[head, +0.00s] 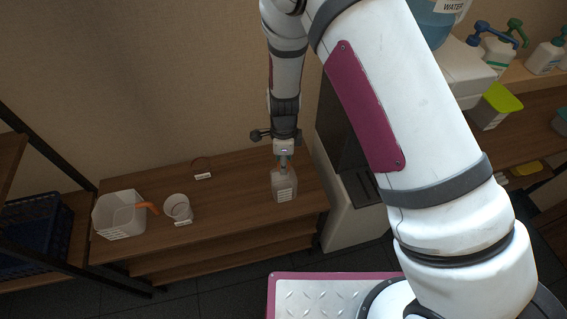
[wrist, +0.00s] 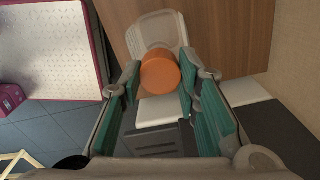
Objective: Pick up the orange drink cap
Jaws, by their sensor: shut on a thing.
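The orange drink cap (wrist: 160,72) is a round, short cylinder between the two green-padded fingers of my gripper (wrist: 161,80) in the wrist view. My gripper is shut on it. Behind the cap is a translucent pale bottle (wrist: 152,28), which also shows on the wooden shelf in the head view (head: 284,188). In the head view my gripper (head: 284,161) points down just above this bottle and hides the cap. I cannot tell whether the cap is touching the bottle.
A grey-white machine (head: 350,226) stands close on the right.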

